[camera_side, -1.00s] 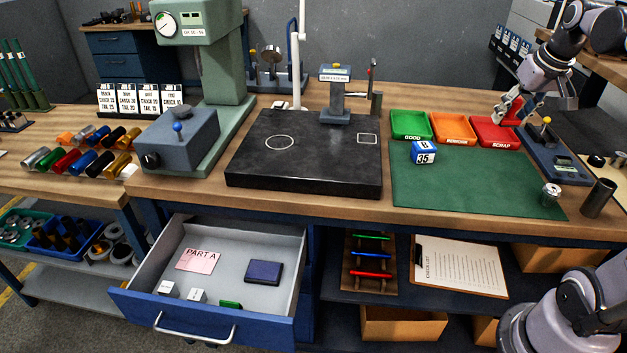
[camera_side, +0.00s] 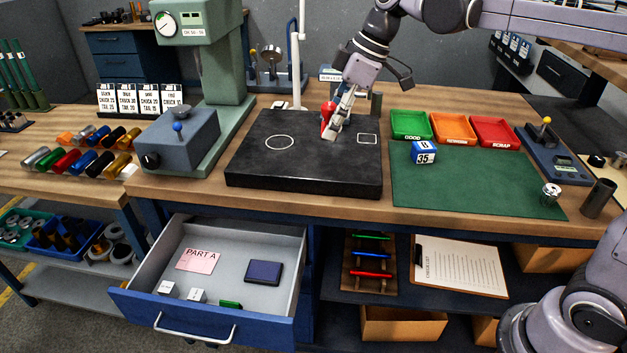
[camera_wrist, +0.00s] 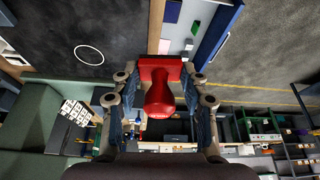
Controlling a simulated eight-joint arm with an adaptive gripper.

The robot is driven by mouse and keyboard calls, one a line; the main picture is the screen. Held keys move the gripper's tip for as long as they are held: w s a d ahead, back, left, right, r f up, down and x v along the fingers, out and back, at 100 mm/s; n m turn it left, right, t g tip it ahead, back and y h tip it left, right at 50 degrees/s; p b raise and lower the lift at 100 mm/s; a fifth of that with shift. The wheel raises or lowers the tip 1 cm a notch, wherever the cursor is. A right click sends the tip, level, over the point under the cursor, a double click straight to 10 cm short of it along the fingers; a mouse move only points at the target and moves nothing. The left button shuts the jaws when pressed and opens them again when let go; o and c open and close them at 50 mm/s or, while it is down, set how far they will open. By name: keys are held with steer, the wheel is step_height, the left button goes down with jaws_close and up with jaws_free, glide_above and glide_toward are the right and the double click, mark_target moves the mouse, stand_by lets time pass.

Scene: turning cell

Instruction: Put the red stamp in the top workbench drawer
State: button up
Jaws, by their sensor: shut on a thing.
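The red stamp (camera_wrist: 160,90) is between the fingers of my gripper (camera_wrist: 160,75) in the wrist view, its wide base at the far end. In the side view the stamp (camera_side: 327,112) shows beside my gripper (camera_side: 333,128), over the black plate. My gripper is shut on it. The top workbench drawer (camera_side: 225,262) is pulled open below the bench top, lower left of my gripper. It holds a pink PART A card (camera_side: 198,261), a dark blue box (camera_side: 264,272) and several small items. Part of the drawer (camera_wrist: 216,35) shows in the wrist view.
The black surface plate (camera_side: 300,185) lies between my gripper and the drawer. A green drill-press-like machine (camera_side: 228,85) stands to its left. Green, orange and red trays (camera_side: 411,125) and a blue-white block (camera_side: 424,152) are at right. The drawer has bare floor in its middle.

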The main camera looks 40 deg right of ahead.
steer(key=a+n+g, duration=0.2)
steer(key=a+n, duration=0.2)
steer(key=a, duration=0.7)
steer(key=n+g+y, duration=0.1)
steer(key=n, duration=0.3)
glide_above(268, 307)
steer(key=s, duration=0.2)
step_height(268, 307, down, 31)
steer(key=shift+w+a+f, duration=0.1)
steer(key=shift+a+f, duration=0.1)
steer(key=shift+f, duration=1.65)
steer(key=shift+a+f, duration=0.15)
steer(key=shift+f, duration=1.65)
steer(key=shift+f, duration=0.65)
steer(key=o, duration=1.3)
steer(key=shift+o, duration=0.2)
